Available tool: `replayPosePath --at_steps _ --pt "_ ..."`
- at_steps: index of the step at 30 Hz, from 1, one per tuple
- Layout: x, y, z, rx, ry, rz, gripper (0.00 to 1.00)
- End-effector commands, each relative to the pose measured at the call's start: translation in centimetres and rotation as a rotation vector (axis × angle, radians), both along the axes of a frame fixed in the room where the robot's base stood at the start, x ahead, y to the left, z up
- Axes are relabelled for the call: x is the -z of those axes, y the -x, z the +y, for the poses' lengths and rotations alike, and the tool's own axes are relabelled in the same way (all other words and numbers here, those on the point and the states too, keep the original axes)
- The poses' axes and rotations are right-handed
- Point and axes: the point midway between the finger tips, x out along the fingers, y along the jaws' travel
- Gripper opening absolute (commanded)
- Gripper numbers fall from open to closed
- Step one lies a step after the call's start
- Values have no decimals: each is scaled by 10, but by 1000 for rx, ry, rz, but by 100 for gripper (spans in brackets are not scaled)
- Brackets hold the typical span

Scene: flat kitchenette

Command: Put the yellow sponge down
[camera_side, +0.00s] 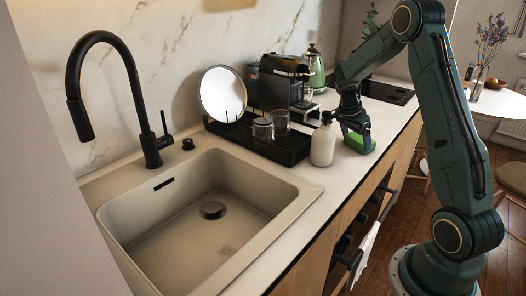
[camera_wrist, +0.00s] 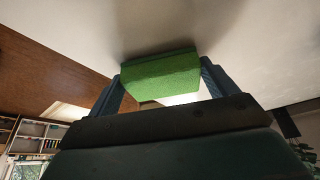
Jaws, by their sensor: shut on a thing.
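The sponge (camera_side: 361,143) shows a green face in the side view, low over the counter behind the white bottle. In the wrist view the sponge (camera_wrist: 160,78) is a green block with a small pale part at its lower edge; I see no clear yellow. My gripper (camera_side: 356,130) points down from above and is shut on the sponge. In the wrist view my gripper (camera_wrist: 162,84) has one blue-grey finger at each end of the sponge. I cannot tell whether the sponge touches the counter.
A white pump bottle (camera_side: 323,144) stands close left of the sponge. A black drying tray (camera_side: 290,151) with glasses and a round plate (camera_side: 222,94) lies farther left, by the sink (camera_side: 210,210). A coffee machine (camera_side: 279,82) stands behind. The counter's front edge is near the sponge.

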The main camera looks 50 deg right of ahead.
Motion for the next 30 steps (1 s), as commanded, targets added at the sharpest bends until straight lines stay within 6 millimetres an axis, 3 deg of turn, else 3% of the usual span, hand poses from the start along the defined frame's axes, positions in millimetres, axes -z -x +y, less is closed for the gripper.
replayPosePath --at_steps 13,14,16,30 --pt "5 0 0 0 0 0 60" --pt "4 0 0 0 0 -1 89" --pt "4 0 0 0 0 -1 100" --pt "-6 -2 2 -2 1 -1 100"
